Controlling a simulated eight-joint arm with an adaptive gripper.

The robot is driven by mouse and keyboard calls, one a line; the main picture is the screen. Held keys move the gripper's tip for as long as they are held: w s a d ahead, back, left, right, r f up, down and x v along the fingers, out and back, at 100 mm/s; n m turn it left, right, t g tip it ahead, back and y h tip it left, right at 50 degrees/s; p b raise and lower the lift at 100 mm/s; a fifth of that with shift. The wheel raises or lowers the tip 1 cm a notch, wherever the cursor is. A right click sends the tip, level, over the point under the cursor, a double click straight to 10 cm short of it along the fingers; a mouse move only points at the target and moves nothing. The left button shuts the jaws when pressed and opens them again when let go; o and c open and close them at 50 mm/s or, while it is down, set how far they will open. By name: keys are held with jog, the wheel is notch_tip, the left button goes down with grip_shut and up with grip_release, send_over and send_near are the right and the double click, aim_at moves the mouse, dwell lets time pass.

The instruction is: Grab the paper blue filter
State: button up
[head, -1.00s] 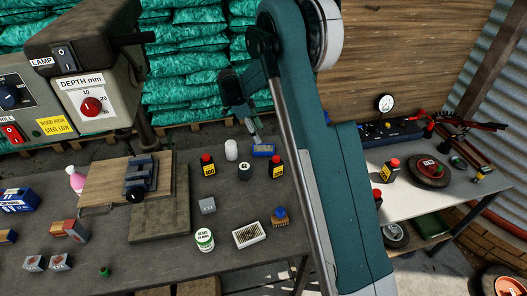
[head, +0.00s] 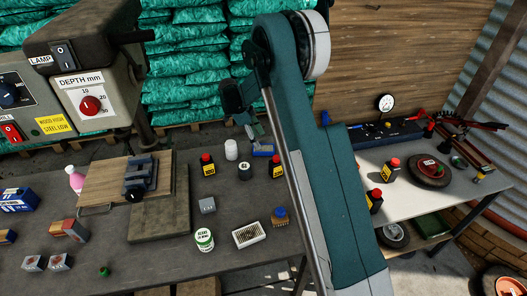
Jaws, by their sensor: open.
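A small flat blue-framed piece (head: 263,150), which looks like the blue paper filter, lies at the back edge of the dark workbench (head: 225,280).
A white cup (head: 231,149), a dark jar (head: 245,171) and black bottles with red caps (head: 207,165) (head: 276,166) stand close around the filter. A white-framed pleated filter (head: 249,235) and a blue-knobbed brush (head: 280,216) lie nearer. A drill-press vise (head: 140,178) is at left.

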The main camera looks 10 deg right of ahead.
aim_at(263, 148)
jog(key=shift+d+f, duration=0.1)
jog(key=shift+f, duration=0.1)
jog(key=shift+b+x, duration=0.7)
jog(key=shift+x, duration=1.9)
jog(key=shift+s+d, duration=0.1)
jog(key=c, duration=1)
